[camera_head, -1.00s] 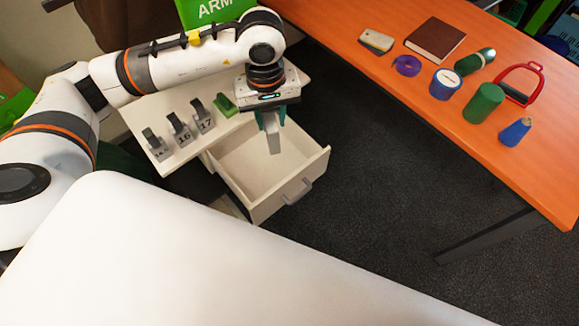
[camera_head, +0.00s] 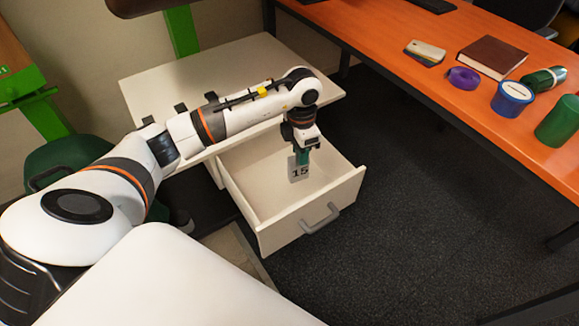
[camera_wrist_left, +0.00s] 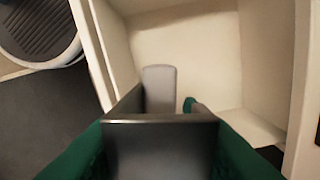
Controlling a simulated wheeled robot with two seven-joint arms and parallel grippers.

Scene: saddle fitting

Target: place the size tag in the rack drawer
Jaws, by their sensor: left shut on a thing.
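The size tag (camera_head: 299,172) is a grey plate marked 15. My left gripper (camera_head: 301,155) is shut on it and holds it hanging over the open rack drawer (camera_head: 334,205). In the left wrist view the tag (camera_wrist_left: 160,135) fills the lower middle between the green fingers, with the pale drawer floor (camera_wrist_left: 185,55) beyond it. The drawer is white with a grey handle and is pulled out. I see nothing else in the part of the drawer that shows. My right gripper is not in view.
The white rack top (camera_head: 240,75) is above and behind the drawer; my left arm crosses in front of it. An orange table (camera_head: 420,90) at the right bears a brown book (camera_head: 492,57), purple tape (camera_head: 463,78) and a blue roll (camera_head: 511,98). Dark floor lies between them.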

